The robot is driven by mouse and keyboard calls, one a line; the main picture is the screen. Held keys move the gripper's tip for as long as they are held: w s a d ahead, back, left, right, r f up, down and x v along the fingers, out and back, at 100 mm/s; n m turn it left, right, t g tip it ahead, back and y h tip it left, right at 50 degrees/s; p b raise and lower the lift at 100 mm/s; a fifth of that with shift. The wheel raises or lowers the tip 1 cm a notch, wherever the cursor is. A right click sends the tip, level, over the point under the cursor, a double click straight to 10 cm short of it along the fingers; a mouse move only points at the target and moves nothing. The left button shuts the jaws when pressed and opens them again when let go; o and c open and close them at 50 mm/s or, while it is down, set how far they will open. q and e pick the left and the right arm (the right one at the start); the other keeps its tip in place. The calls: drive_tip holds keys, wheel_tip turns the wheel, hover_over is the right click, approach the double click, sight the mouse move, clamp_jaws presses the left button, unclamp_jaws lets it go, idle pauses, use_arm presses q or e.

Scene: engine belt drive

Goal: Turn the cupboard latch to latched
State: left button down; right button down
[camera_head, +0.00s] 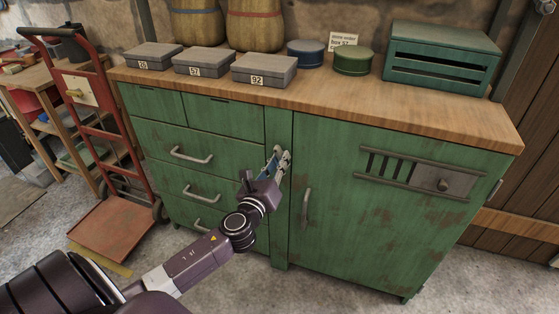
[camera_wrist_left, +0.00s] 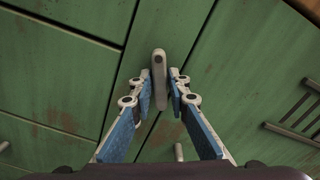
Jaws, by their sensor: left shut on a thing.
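The cupboard latch shows in the left wrist view as a short grey-white bar (camera_wrist_left: 159,78) with rounded ends, standing nearly upright in that picture against green wood. My left gripper (camera_wrist_left: 161,88) is shut on it, with one blue-and-white finger on each side of the bar. In the head view the left gripper (camera_head: 282,158) is at the green upright between the drawers and the door, and it hides most of the latch. The green cupboard door (camera_head: 345,215) looks closed, with a pale vertical handle (camera_head: 306,208) near its left edge. My right gripper is not in view.
The wooden worktop (camera_head: 345,108) above carries grey numbered boxes (camera_head: 264,70), two round tins (camera_head: 353,61) and a green slotted box (camera_head: 441,56). A slatted slide panel with a knob (camera_head: 444,184) is on the door. A red hand truck (camera_head: 108,225) stands left. Drawer handles (camera_head: 191,156) stick out nearby.

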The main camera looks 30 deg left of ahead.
use_arm(q)
drive_tip(key=shift+f+n+p, duration=0.15)
drive_tip(key=shift+n+p, duration=0.5)
drive_tip(key=shift+n, duration=5.95)
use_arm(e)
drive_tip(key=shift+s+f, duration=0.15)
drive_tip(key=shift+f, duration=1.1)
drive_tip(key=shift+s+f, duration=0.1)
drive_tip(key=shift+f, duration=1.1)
use_arm(q)
drive_tip(key=c, duration=1.9)
unclamp_jaws()
drive_tip(key=shift+c, duration=0.2)
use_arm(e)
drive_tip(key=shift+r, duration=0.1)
use_arm(q)
drive_tip(key=v, duration=1.2)
drive_tip(key=shift+a, duration=0.1)
